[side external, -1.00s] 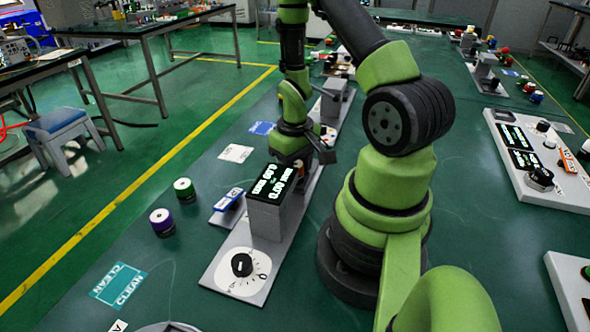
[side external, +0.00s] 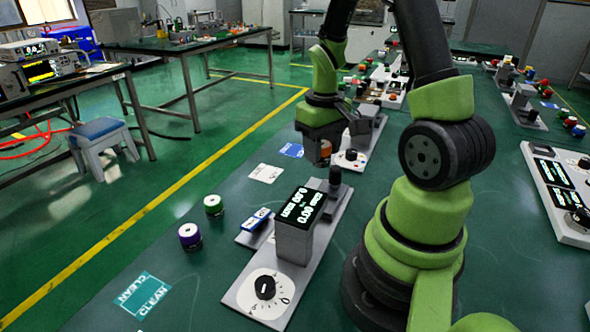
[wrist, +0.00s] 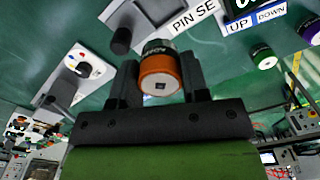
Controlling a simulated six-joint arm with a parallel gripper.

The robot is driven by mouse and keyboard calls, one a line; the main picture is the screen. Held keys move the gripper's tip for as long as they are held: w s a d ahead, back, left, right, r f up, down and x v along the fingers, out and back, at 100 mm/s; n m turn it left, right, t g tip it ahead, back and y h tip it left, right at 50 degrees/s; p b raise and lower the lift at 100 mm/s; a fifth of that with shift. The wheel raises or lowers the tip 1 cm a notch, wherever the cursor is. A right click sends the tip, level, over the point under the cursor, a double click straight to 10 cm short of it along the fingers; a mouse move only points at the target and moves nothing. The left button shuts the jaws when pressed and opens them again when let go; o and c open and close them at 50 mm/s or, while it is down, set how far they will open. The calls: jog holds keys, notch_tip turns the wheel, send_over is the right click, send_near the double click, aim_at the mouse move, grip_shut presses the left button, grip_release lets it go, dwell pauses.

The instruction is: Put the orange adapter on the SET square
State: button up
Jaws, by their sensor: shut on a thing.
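My gripper (side external: 320,148) is shut on the orange adapter (wrist: 160,78), seen between its two fingers in the wrist view. In the side view a sliver of the orange adapter (side external: 325,149) shows under the gripper. It is held beyond the display block, and I cannot tell its height above the bench. A white square (side external: 266,173) and a blue square (side external: 291,150) lie on the bench to the left of my gripper. Their lettering is too small to read, so I cannot tell which is the SET square.
The display block (side external: 293,240) stands on a plate with a dial (side external: 265,288) and a black post (side external: 335,178). A green-topped adapter (side external: 213,205), a purple one (side external: 190,236) and a teal CLEAN square (side external: 143,293) are left. Another unit (side external: 351,158) is close right of my gripper.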

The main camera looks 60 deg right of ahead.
aim_at(266, 173)
jog(key=w+d, duration=0.2)
jog(key=w, duration=0.3)
jog(key=w+d+f, duration=0.1)
jog(key=w+d, duration=0.1)
jog(key=w, duration=0.4)
jog(key=w+d, duration=0.2)
jog(key=w, duration=0.3)
jog(key=shift+w+f, duration=0.2)
jog(key=shift+w, duration=0.2)
jog(key=shift+w+f, duration=0.15)
jog(key=shift+f, duration=0.1)
notch_tip(266, 173, down, 9)
jog(key=shift+f, duration=0.2)
jog(key=shift+f, duration=0.1)
jog(key=o, duration=1.1)
